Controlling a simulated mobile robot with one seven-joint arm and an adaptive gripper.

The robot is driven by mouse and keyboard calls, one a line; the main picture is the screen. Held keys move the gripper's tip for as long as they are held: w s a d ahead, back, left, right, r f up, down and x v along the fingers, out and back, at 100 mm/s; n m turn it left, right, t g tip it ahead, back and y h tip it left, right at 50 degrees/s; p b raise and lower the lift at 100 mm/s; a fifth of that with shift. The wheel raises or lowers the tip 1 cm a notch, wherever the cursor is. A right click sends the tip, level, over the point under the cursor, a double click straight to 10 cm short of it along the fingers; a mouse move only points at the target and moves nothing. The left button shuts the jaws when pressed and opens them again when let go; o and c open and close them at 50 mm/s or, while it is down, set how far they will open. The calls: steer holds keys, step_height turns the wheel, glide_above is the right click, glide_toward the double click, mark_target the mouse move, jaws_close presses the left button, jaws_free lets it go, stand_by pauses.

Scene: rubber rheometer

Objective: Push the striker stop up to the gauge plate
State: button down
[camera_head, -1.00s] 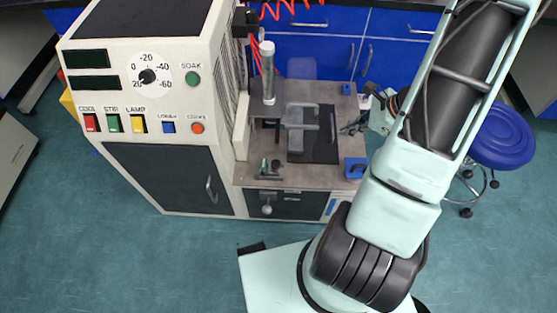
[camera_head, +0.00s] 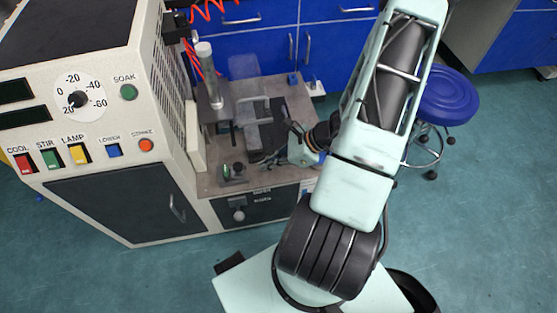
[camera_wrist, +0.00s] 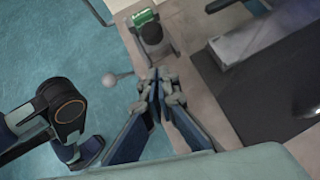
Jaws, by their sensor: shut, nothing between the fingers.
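A small fixture stands near the front edge of the machine's grey bench. It has a dark rounded block with a knob, which looks like the striker stop (camera_head: 239,168), and a green piece beside it. In the wrist view the dark block (camera_wrist: 153,36) sits just short of the green piece (camera_wrist: 144,17). I cannot tell which part is the gauge plate. My gripper (camera_head: 266,160) is shut and empty, low over the bench to the right of the fixture. In the wrist view its fingertips (camera_wrist: 158,82) point toward the dark block, with a visible gap.
A dark mat and grey metal frame (camera_head: 257,125) lie behind the fixture. A clear upright cylinder (camera_head: 208,75) stands at the back left of the bench. A pale ball-ended lever (camera_wrist: 110,80) sticks out from the front. The control cabinet (camera_head: 90,130) borders the left.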

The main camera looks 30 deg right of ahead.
mark_target(242, 168)
steer(key=shift+w+a+f+b, duration=0.15)
steer(key=shift+w+a, duration=0.45)
steer(key=shift+a, duration=0.3)
steer(key=shift+w+a+b, duration=0.15)
steer(key=shift+w+a, duration=0.45)
steer(key=shift+a, duration=0.25)
steer(key=shift+w+a+f+b, duration=0.1)
steer(key=shift+a+b, duration=0.25)
steer(key=shift+a, duration=0.1)
steer(key=shift+w+a, duration=0.1)
steer(key=shift+a, duration=0.3)
steer(key=shift+d, duration=0.1)
